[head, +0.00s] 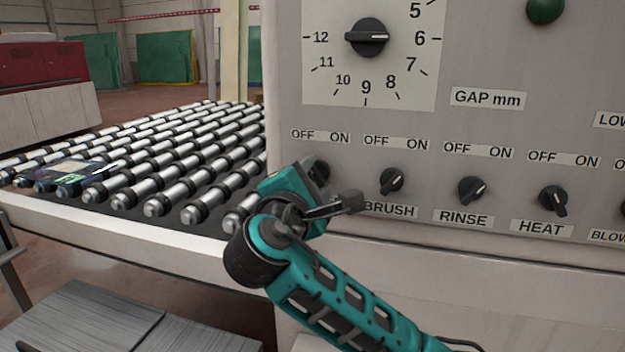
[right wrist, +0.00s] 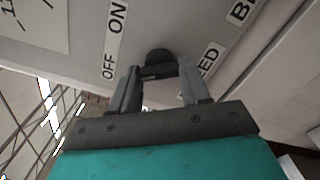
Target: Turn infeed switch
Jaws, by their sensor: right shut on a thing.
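The infeed switch (head: 319,171) is a small black rotary knob on the grey panel, leftmost in the lower row, under an "OFF ON" label (head: 320,137). My right gripper (head: 318,190) is at this knob and hides most of it in the head view. In the right wrist view, the two fingers of my right gripper (right wrist: 160,84) stand on either side of the black knob (right wrist: 160,62), shut on it. The knob's pointer direction is unclear. My left gripper is not in view.
The brush (head: 391,181), rinse (head: 471,190) and heat (head: 553,200) knobs sit in the same row to the right. A large gap dial (head: 367,38) is above. A roller conveyor (head: 150,160) lies to the left, with a glass-like pane (head: 68,170) on its near left end.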

